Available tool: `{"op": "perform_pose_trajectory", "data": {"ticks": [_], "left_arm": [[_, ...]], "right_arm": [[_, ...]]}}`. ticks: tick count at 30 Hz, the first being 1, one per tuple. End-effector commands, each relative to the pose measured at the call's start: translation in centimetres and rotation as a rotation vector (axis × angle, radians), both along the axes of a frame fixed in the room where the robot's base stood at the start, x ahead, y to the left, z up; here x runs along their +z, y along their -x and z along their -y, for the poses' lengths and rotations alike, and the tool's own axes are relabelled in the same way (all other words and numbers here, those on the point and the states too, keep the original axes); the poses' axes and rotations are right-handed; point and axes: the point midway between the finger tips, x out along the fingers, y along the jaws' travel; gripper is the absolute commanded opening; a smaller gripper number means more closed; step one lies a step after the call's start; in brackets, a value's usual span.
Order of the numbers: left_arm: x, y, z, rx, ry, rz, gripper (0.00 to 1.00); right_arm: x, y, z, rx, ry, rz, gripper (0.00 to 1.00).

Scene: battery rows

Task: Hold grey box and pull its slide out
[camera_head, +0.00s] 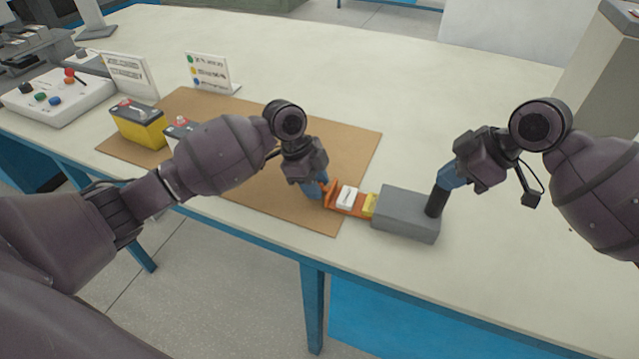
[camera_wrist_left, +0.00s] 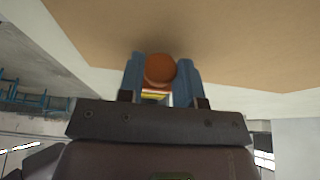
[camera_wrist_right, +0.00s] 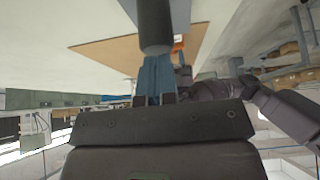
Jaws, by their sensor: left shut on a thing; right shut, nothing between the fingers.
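The grey box (camera_head: 405,215) stands on the table near its front edge, with a dark upright post (camera_head: 437,201) on its right end.
A brown mat (camera_head: 270,140) lies left of the box, under my left arm. Yellow-black batteries (camera_head: 138,125), small signs (camera_head: 208,72) and a white control box (camera_head: 60,97) stand at the left. The table behind the box is clear.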

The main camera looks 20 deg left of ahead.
Motion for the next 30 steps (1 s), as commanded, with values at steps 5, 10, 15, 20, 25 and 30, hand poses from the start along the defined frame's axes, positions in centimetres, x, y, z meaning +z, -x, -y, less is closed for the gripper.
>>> {"op": "perform_pose_trajectory", "data": {"ticks": [5, 10, 15, 20, 25, 30], "left_arm": [[-0.4, 0.0, 0.1, -0.001, 0.0, -0.004, 0.57], [-0.4, 0.0, 0.1, -0.001, 0.0, -0.004, 0.57], [-0.2, 0.0, -0.1, 0.0, 0.0, -0.003, 0.57], [1.4, 0.0, -0.7, 0.0, -0.002, -0.002, 0.57], [4.4, 0.1, -1.9, -0.001, -0.003, 0.0, 0.57], [7.4, 0.2, -3.2, 0.0, -0.002, 0.0, 0.57]], "right_arm": [[-1.3, 0.2, 0.2, -0.002, 0.012, -0.019, 0.0], [-1.3, 0.2, 0.2, -0.002, 0.012, -0.019, 0.0], [-1.3, 0.2, 0.2, -0.002, 0.012, -0.019, 0.0], [-1.3, 0.2, 0.2, -0.001, 0.012, -0.018, 0.0], [-1.2, 0.2, 0.2, -0.001, 0.012, -0.018, 0.0], [-1.2, 0.2, 0.2, -0.001, 0.012, -0.018, 0.0]]}}
